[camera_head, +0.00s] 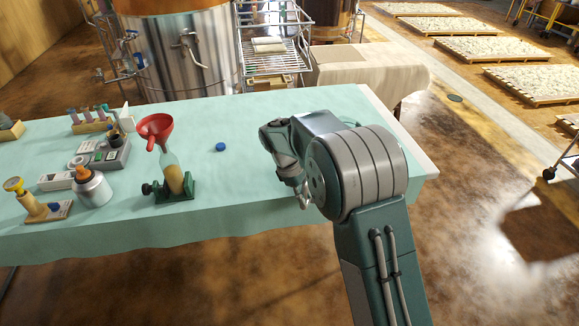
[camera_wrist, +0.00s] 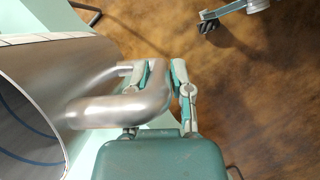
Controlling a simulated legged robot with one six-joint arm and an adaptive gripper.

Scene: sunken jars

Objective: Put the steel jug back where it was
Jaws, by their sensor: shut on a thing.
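The steel jug (camera_wrist: 45,95) fills the left of the wrist view, with its open mouth and a blue line inside its wall. Its thick bent handle (camera_wrist: 105,110) reaches toward my gripper (camera_wrist: 162,75). My gripper is shut on this handle, with one finger on each side of it. In the head view my arm covers the far right part of the table, and I cannot make out the jug there. The pale green cloth of the table (camera_head: 245,180) shows beside my arm.
A blue cap (camera_head: 220,147) lies nearby. The cloth between cap and arm is clear.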

